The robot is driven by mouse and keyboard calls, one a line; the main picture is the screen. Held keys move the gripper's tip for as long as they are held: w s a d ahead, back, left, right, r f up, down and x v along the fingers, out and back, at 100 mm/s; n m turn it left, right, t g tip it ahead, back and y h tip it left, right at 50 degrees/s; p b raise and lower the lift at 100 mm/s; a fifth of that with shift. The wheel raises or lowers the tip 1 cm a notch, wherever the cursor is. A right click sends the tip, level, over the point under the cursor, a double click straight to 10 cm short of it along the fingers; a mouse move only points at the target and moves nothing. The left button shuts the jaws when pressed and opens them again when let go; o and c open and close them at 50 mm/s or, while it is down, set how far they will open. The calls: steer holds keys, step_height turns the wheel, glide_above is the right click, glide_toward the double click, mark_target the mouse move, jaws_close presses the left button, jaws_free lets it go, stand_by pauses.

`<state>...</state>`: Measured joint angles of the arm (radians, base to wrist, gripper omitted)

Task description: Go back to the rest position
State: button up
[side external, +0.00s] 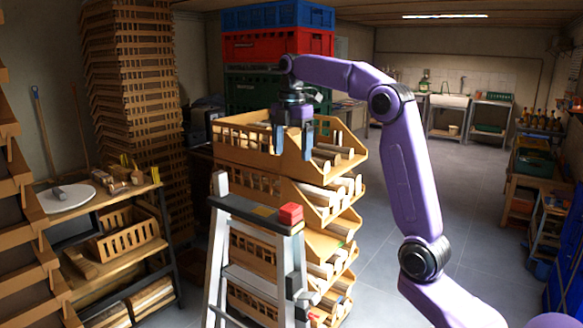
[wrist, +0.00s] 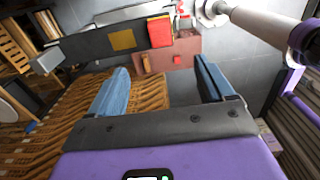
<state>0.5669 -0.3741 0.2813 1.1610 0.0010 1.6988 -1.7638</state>
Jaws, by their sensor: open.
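My purple arm reaches in from the right, and my gripper (side external: 293,146) hangs fingers down at the top wooden bin (side external: 236,145) of the stack. Whether the fingertips are inside the bin or in front of it, I cannot tell. The two blue fingers are wide apart with nothing between them; the wrist view also shows my gripper (wrist: 161,75) open and empty. A red block (side external: 291,213) sits on the dark top of a stepladder (side external: 244,211). In the wrist view the red block (wrist: 159,30) lies beyond the fingers, apart from them, beside a yellow patch (wrist: 122,40).
The bins hold light rolls (side external: 333,152). Tall stacks of brown trays (side external: 130,100) and a shelf (side external: 110,205) stand at left. Blue (side external: 277,15) and red (side external: 262,46) crates are stacked behind. A sink (side external: 449,100) is at the back. The floor at right (side external: 480,215) is largely clear.

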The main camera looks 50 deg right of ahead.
steer(key=shift+a, duration=0.1)
steer(key=s+a+f+m, duration=0.1)
steer(key=s+a+f, duration=0.4)
steer(key=a, duration=0.4)
steer(key=s+a+f+m, duration=0.2)
steer(key=s+a+f, duration=0.2)
steer(key=s+a, duration=0.4)
steer(key=s+a+f+m, duration=0.1)
steer(key=s+f, duration=0.3)
steer(key=s, duration=0.5)
steer(key=s+a+f+m, duration=0.1)
steer(key=s+f, duration=0.4)
steer(key=s, duration=0.4)
steer(key=shift+s+a+f, duration=0.15)
steer(key=shift+a+f, duration=0.05)
